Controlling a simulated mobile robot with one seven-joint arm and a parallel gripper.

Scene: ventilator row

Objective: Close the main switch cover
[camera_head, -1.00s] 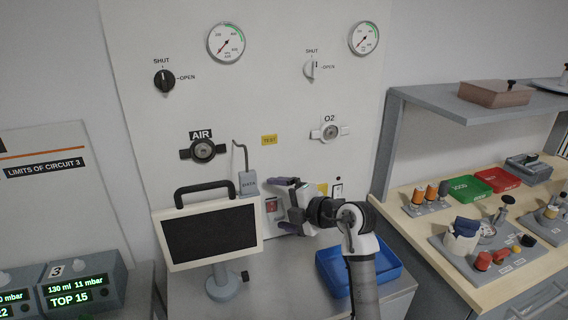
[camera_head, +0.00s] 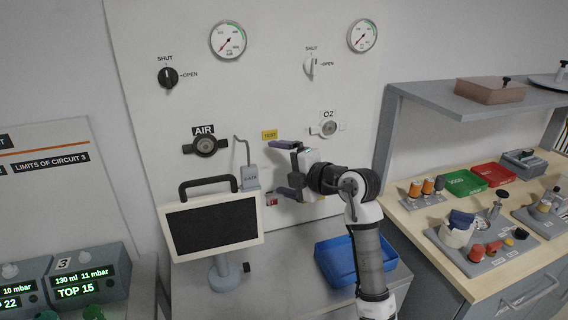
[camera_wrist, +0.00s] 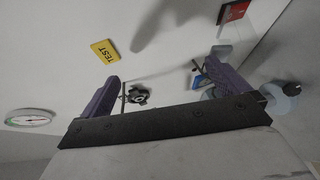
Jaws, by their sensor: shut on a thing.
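The red main switch area (camera_head: 271,200) is low on the white wall panel, right of the monitor, partly behind my lower finger. My gripper (camera_head: 283,169) is just above it, close to the panel, with its purple fingers one above the other and well apart. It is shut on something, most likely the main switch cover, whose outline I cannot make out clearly. In the wrist view my gripper (camera_wrist: 163,82) has a finger on each side. A red patch (camera_wrist: 232,12), probably the switch, shows at the upper right.
A yellow TEST label (camera_head: 269,135) and the O2 valve (camera_head: 328,128) are above. A blue tray (camera_head: 340,262) is below.

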